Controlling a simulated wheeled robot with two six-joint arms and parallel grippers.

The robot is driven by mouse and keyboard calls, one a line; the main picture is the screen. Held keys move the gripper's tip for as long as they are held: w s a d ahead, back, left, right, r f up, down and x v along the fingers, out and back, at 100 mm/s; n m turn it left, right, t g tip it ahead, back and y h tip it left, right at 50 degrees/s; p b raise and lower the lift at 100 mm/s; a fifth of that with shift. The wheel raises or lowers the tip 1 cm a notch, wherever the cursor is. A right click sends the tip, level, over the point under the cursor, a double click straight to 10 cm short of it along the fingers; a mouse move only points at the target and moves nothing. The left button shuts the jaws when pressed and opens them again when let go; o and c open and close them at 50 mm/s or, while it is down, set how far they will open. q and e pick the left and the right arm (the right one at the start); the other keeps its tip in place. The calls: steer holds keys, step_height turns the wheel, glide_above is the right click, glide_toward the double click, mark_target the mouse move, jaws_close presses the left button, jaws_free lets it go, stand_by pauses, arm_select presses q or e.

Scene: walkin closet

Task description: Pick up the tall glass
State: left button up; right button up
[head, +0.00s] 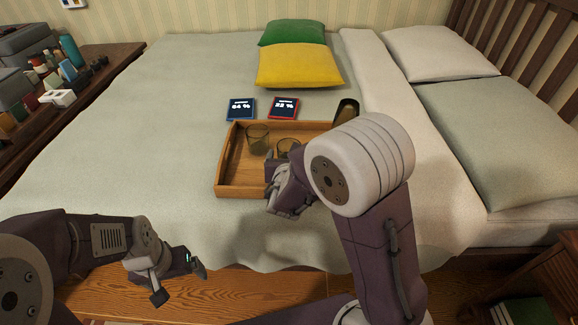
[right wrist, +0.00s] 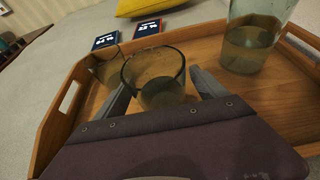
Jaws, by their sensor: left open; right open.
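A wooden tray (head: 228,190) on the bed holds three glasses. In the right wrist view, a tall glass (right wrist: 252,40) stands upright at the upper right. In the head view, a dark tall shape, probably this glass (head: 346,107), shows partly behind my right arm. A second glass (right wrist: 155,70) shows between the fingers of my right gripper (right wrist: 163,92), which is open; contact cannot be told. A third glass (head: 257,139) stands at the tray's left, and shows partly hidden in the right wrist view (right wrist: 106,68). My left gripper (head: 180,284) is open and empty, low at the bed's front edge.
Two small dark cards or boxes, one blue-edged (head: 240,108) and one red-edged (head: 283,107), lie behind the tray. A yellow pillow (head: 298,66) and a green pillow (head: 292,32) lie farther back. A cluttered wooden dresser (head: 100,75) stands left. The bed left of the tray is clear.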

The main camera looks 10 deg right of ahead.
steer(key=shift+x, duration=1.1)
arm_select(q)
steer(key=shift+f, duration=0.4)
arm_select(e)
jaws_close()
arm_select(q)
steer(key=shift+r+p, duration=2.75)
steer(key=shift+r, duration=0.05)
arm_select(e)
step_height(320, 180, up, 10)
